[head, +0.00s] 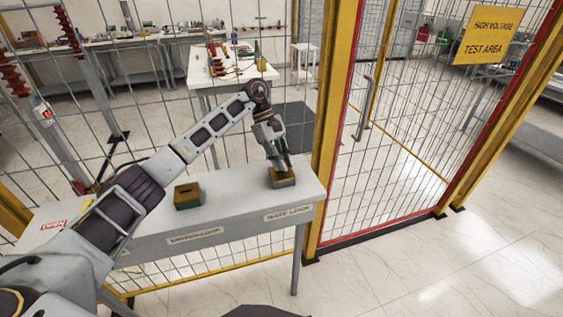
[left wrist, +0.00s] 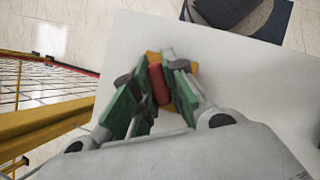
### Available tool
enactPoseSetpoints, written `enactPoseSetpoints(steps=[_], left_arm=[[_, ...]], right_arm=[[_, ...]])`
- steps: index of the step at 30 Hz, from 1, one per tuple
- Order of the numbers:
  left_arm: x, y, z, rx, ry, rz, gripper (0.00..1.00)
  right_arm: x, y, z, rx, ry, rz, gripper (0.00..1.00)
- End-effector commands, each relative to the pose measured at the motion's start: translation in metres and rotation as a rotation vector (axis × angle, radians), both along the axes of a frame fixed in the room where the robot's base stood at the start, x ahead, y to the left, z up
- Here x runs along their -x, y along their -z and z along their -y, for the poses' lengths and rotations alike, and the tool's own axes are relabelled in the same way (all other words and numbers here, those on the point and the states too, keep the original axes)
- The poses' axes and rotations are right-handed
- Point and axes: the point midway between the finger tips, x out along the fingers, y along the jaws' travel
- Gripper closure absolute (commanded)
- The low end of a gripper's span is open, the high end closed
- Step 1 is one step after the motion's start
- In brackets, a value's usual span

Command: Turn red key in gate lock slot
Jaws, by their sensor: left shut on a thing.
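In the left wrist view, the green finger pads (left wrist: 157,92) are shut on the red key (left wrist: 159,84). The key stands over the lock block's yellow top (left wrist: 186,92). The slot is hidden, so I cannot tell how deep the key sits. My right gripper is not in view.
A second block (head: 188,195), green and brown with a dark slot, sits to the left on the white table (head: 235,185). The wire fence stands right behind the table. The red-framed gate (head: 400,130) with a handle (head: 365,100) is to the right. Open floor lies in front.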

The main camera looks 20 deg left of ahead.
Motion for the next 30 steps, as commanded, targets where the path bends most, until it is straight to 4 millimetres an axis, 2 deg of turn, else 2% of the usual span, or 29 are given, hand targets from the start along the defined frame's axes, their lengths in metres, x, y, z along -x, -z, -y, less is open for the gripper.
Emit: enactPoseSetpoints(steps=[10, 30], left_arm=[[0.0, 0.001, 0.0, -0.001, 0.042, 0.0, 1.0], [0.0, 0.001, 0.001, -0.001, 0.33, 0.0, 1.0]], right_arm=[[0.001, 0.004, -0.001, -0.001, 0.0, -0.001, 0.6], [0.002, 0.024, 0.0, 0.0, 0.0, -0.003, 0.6]])
